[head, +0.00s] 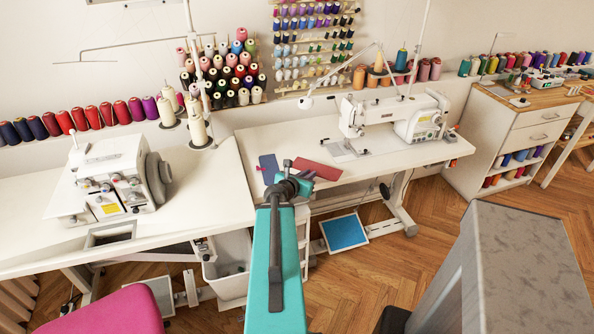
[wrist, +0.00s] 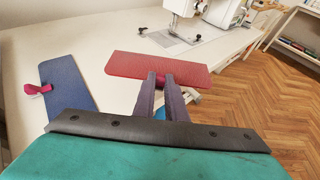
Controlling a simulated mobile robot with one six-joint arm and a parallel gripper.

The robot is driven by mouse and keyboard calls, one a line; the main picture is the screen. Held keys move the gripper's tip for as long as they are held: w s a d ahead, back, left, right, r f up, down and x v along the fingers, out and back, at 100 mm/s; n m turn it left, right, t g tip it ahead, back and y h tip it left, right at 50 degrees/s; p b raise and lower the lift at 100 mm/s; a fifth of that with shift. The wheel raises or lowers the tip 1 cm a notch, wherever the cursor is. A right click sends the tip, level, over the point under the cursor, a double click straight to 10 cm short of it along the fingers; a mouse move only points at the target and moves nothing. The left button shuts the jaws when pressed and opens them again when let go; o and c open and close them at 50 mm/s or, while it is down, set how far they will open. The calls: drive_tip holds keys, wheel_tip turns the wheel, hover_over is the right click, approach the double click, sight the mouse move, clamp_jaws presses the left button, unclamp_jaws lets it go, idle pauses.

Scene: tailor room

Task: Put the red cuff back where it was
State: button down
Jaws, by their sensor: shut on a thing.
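The red cuff (wrist: 185,70) is a flat, red, roughly rectangular piece at the top middle of the wrist view. It also shows in the head view (head: 319,169) over the right-hand white table. In the head view my gripper (head: 304,176) is partly hidden by my own arm. I cannot tell whether the cuff lies on the tabletop or is slightly above it. A blue flat piece (wrist: 68,82) with a magenta loop lies to its left.
The white table (wrist: 30,55) bears a white sewing machine (head: 385,116) behind and right of the cuff. A second machine (head: 112,176) stands on the left table. A thin lamp arm (head: 340,78) hangs behind. The tabletop between the blue and red pieces is clear.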

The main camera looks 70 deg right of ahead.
sight(297, 160)
drive_tip(key=shift+w+d+f+b, duration=0.25)
drive_tip(key=shift+w+d+b, duration=0.3)
drive_tip(key=shift+b, duration=2.4)
drive_tip(key=shift+w+d+f+p, duration=0.15)
drive_tip(key=shift+w+d+p, duration=0.25)
drive_tip(key=shift+w+d, duration=1.35)
drive_tip(key=shift+w+d+f+p, duration=0.15)
drive_tip(key=shift+w+d+p, duration=0.2)
drive_tip(key=shift+w+d, duration=1.35)
drive_tip(key=shift+s+d, duration=0.15)
drive_tip(key=shift+d, duration=0.1)
drive_tip(key=shift+w+d, duration=0.3)
drive_tip(key=shift+d, duration=0.1)
drive_tip(key=shift+s+a+f, duration=0.1)
drive_tip(key=shift+f, duration=1.7)
drive_tip(key=shift+f, duration=0.1)
drive_tip(key=c, duration=1.8)
unclamp_jaws()
